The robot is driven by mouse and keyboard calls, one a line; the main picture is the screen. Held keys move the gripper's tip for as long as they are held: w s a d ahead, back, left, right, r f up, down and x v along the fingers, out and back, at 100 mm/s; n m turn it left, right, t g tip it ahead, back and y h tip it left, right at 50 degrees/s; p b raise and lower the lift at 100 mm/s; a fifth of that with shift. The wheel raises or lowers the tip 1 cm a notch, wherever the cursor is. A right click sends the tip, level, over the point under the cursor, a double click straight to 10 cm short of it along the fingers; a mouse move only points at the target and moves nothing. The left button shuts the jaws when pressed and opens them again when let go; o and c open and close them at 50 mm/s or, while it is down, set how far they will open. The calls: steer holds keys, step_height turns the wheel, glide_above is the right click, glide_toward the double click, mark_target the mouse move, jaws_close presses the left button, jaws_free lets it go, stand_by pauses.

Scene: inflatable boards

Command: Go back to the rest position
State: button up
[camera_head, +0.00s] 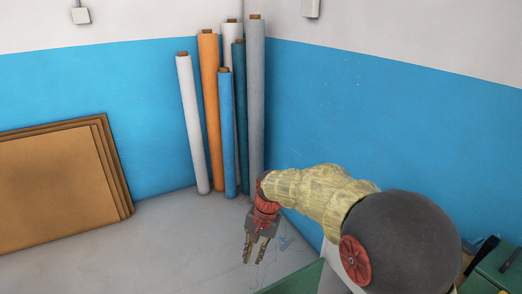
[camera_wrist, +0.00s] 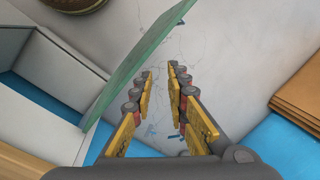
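My gripper (camera_head: 256,250) hangs at the end of my yellow-sleeved arm, fingers pointing down, in the lower middle of the head view. In the wrist view my gripper (camera_wrist: 160,85) has its two yellow-padded fingers apart, with only grey floor between them. It holds nothing. A green panel edge (camera_head: 296,280) lies just below and right of the fingers in the head view. The same green panel (camera_wrist: 135,62) slants up past the left finger in the wrist view. I cannot tell whether it touches the finger.
Several fabric rolls (camera_head: 213,115) lean in the wall corner behind my gripper. Brown boards (camera_head: 55,185) lean on the left wall. A white box-like piece (camera_wrist: 45,110) stands left in the wrist view. A green case (camera_head: 497,272) is at lower right. Grey floor (camera_head: 150,250) is clear at left.

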steer(key=s+d+r+n+t, duration=0.2)
steer(key=s+d+r+t, duration=0.1)
steer(key=s+d+r, duration=1.1)
steer(key=s+d+r+t+h, duration=0.1)
steer(key=s+d, duration=0.2)
steer(key=s, duration=0.3)
steer(key=s+d+r+n+t+h+p, duration=0.1)
steer(key=s+d+t, duration=0.1)
steer(key=s+d, duration=0.2)
steer(key=shift+s+d+r, duration=0.15)
steer(key=shift+s+r, duration=0.1)
steer(key=shift+s, duration=1)
